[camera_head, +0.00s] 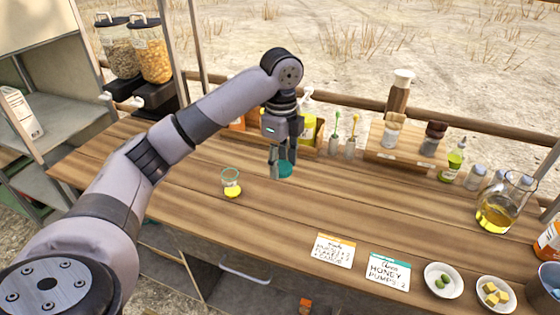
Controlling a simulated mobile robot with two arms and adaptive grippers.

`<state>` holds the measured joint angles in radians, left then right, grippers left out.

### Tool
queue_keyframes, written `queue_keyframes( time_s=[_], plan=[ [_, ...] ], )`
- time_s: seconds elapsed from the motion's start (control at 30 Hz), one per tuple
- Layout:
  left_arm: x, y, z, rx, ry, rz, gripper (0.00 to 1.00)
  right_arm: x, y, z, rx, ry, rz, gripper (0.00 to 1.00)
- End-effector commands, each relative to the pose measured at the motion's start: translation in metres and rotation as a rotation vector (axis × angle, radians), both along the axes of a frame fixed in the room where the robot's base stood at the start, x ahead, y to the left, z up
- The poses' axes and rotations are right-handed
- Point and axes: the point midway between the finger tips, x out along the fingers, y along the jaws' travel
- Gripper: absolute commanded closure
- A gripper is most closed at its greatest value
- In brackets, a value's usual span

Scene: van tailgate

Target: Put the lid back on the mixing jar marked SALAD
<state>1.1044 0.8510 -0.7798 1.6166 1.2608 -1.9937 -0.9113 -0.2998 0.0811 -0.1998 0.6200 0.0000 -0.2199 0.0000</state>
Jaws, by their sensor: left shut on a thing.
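My left gripper (283,164) is shut on a small teal piece, which looks like a lid (286,170). It hangs low over the middle of the wooden counter; I cannot tell if it touches the wood. A small clear jar (231,182) with yellow contents stands upright and open to the left of the gripper, apart from it. I cannot read a SALAD mark on the jar. My right gripper is not in view.
Two cards (336,250) (388,272) and two small dishes (444,280) (496,294) lie along the front. Bottles and a wooden riser (405,160) line the back. A glass beaker (497,216) stands at right. The middle counter (340,205) is clear.

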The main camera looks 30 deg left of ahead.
Motion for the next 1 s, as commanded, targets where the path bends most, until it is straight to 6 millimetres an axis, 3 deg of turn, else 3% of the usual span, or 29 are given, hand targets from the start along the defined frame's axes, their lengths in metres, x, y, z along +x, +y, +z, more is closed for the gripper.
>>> queue_keyframes(
  time_s=[0.27, 0.7, 1.0],
  plan=[
    [-0.017, -0.026, -0.013, 0.014, -0.004, 0.228, 0.68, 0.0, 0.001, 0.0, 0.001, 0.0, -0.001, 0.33],
    [-0.092, -0.1, -0.047, 0.016, -0.018, 0.997, 0.68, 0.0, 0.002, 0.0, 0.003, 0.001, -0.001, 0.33],
    [-0.139, -0.129, -0.059, 0.002, -0.005, 1.394, 0.68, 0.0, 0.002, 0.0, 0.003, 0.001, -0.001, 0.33]
  ],
)
